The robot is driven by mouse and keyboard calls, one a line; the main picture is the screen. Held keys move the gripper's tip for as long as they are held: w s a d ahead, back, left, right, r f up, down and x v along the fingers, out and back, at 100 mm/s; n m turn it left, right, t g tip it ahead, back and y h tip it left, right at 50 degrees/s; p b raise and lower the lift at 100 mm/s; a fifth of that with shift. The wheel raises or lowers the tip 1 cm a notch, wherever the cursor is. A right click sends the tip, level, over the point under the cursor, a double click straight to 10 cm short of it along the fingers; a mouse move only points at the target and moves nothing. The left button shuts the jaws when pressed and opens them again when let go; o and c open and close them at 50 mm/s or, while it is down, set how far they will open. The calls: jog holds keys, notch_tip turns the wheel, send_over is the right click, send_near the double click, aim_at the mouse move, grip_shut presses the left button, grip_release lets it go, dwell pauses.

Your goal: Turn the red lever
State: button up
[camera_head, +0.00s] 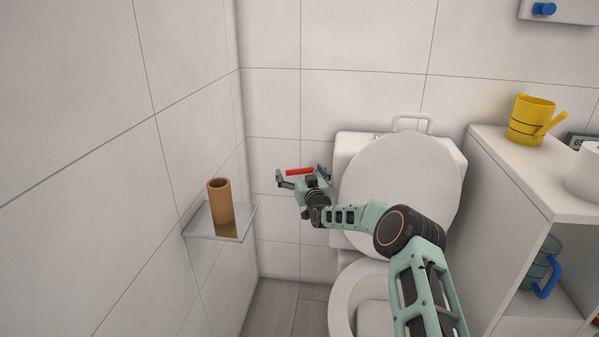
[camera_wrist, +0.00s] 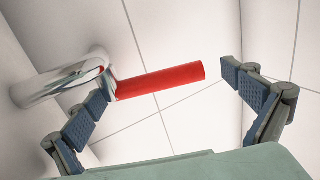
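The red lever (camera_head: 299,171) is a short red bar in front of the tiled wall, left of the toilet tank. In the wrist view the red lever (camera_wrist: 160,81) joins a shiny metal fitting (camera_wrist: 62,82) at its left end. My gripper (camera_head: 304,176) is open at the lever. In the wrist view my gripper (camera_wrist: 168,95) has its two fingers wide apart, with the lever between them. The left finger is close to the lever's metal end; I cannot tell if it touches. The right finger is apart from the lever's free end.
A toilet (camera_head: 395,190) with its lid raised stands right of my gripper. A glass shelf (camera_head: 196,226) with a brown cardboard tube (camera_head: 220,201) is on the left wall. A white cabinet (camera_head: 500,200) at right bears a yellow watering can (camera_head: 530,120).

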notch_tip(320, 180, up, 10)
jog(key=shift+f, duration=0.1)
dwell(0.5)
jog(key=shift+c, duration=0.6)
